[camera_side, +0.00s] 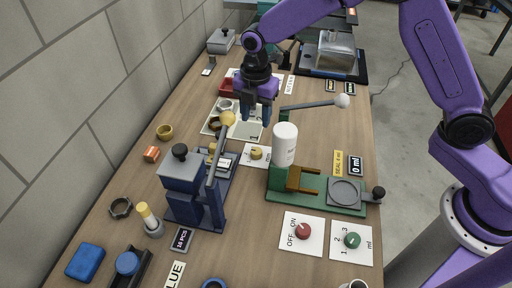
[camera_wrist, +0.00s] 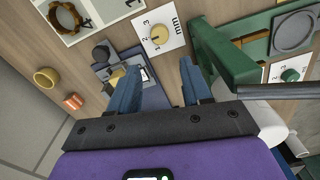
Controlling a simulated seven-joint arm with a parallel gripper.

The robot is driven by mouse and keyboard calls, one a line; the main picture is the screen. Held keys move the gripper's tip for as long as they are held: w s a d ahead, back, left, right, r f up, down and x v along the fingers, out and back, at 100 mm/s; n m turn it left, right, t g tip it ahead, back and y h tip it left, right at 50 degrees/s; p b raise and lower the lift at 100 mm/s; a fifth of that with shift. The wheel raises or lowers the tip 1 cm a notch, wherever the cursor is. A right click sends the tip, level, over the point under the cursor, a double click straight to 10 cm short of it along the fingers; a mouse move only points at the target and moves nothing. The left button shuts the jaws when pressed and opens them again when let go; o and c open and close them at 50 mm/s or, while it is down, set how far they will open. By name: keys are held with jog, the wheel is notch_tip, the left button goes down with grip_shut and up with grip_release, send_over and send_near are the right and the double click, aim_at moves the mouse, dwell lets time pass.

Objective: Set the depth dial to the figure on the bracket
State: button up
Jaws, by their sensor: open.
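The yellow dial (camera_side: 257,153) on a white card lies mid-table between the blue press and the green press. In the wrist view the yellow dial (camera_wrist: 159,35) has figures up to 3 and "mm" on its card; its exact setting is too small to read. My gripper (camera_side: 259,112) is open and empty, pointing down above the table, behind the dial card in the side view. In the wrist view my gripper (camera_wrist: 160,88) has its fingers apart, with the dial beyond them. I cannot make out a bracket bearing a figure.
The blue press (camera_side: 183,188) with a raised lever stands left of the dial. The green press (camera_side: 300,190) with a white cylinder (camera_side: 285,144) stands to the right, its lever reaching near my gripper. Red (camera_side: 304,231) and green (camera_side: 352,240) dials sit in front.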

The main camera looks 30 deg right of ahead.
aim_at(255, 151)
notch_tip(255, 151, down, 13)
jog(key=shift+r, duration=0.15)
dwell(0.4)
jog(key=c, duration=0.8)
jog(key=shift+o, duration=0.2)
jog(key=shift+m, duration=0.3)
jog(key=m, duration=0.4)
jog(key=shift+m, duration=0.3)
jog(key=m, duration=0.5)
jog(key=shift+w, duration=0.1)
jog(key=shift+m, duration=0.3)
